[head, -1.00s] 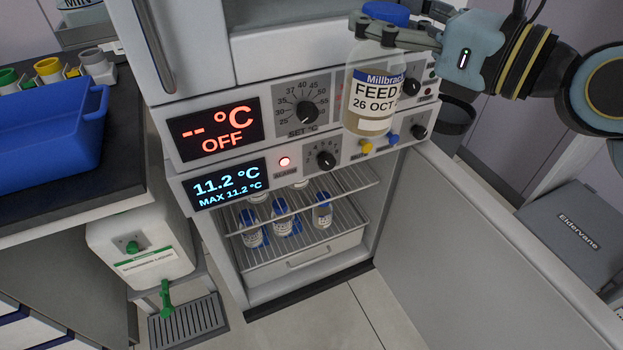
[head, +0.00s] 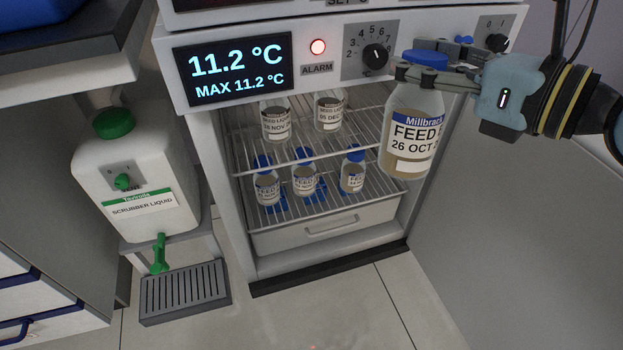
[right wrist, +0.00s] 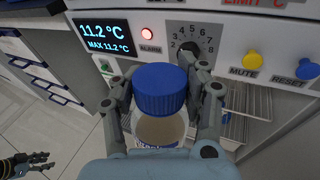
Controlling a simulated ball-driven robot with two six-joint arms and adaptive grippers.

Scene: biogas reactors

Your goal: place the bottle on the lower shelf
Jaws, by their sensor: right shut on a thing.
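The bottle (head: 410,135) is clear with a blue cap, tan contents and a label reading FEED and 26 OCT. My right gripper (head: 408,74) is shut on its neck just below the cap and holds it upright in front of the open fridge, at its right side. The bottle's cap also shows between the fingers in the right wrist view (right wrist: 160,90). The lower shelf (head: 335,207) is a wire rack inside the fridge, with three blue-capped bottles (head: 305,180) standing on it. My left gripper (right wrist: 28,164) shows small at the lower left of the right wrist view, fingers apart.
The upper wire rack (head: 340,140) holds two bottles (head: 276,120). A drawer (head: 325,228) is below the lower shelf. The fridge door (head: 480,230) stands open at right. The display panel (head: 235,68) overhangs the opening. A white scrubber-liquid canister (head: 135,170) stands at left.

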